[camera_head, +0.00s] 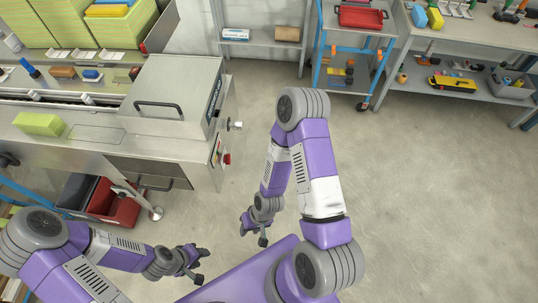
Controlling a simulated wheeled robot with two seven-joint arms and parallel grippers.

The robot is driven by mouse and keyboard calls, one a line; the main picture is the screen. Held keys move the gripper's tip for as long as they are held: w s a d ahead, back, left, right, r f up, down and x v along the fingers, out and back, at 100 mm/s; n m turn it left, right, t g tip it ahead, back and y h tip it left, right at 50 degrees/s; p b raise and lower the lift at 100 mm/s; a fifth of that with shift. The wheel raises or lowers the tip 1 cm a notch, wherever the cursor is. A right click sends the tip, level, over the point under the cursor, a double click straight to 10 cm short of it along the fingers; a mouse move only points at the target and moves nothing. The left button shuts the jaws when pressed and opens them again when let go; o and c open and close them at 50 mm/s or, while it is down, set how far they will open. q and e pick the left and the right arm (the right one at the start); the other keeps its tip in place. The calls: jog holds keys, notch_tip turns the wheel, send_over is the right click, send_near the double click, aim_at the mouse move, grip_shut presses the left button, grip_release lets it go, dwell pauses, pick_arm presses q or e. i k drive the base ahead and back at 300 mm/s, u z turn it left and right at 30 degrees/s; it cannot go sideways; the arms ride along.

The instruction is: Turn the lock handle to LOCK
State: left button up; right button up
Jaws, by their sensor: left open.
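The steel wrapping machine (180,85) stands at the left with its right end facing the open floor. A small silver handle or knob (235,126) sticks out from that end. Below it is a red part (227,158) beside a small label. I cannot tell which of these is the lock handle, nor read its position. My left gripper (202,266) is open and empty at the lower left, below the machine and apart from it. My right gripper (253,234) is empty above the floor, below and right of the red part, fingers apart, touching nothing.
A red bin (112,203) stands under the machine, and a yellow-green block (39,123) lies on its bench. A blue cart with a red tray (361,17) and a shelf (262,42) stand at the back. The floor (430,190) to the right is clear.

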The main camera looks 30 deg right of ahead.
aim_at(227, 157)
jog(key=z, duration=0.85)
jog(key=k, duration=0.35)
jog(key=z, duration=0.75)
jog(key=i, duration=0.9)
jog(key=u, duration=1)
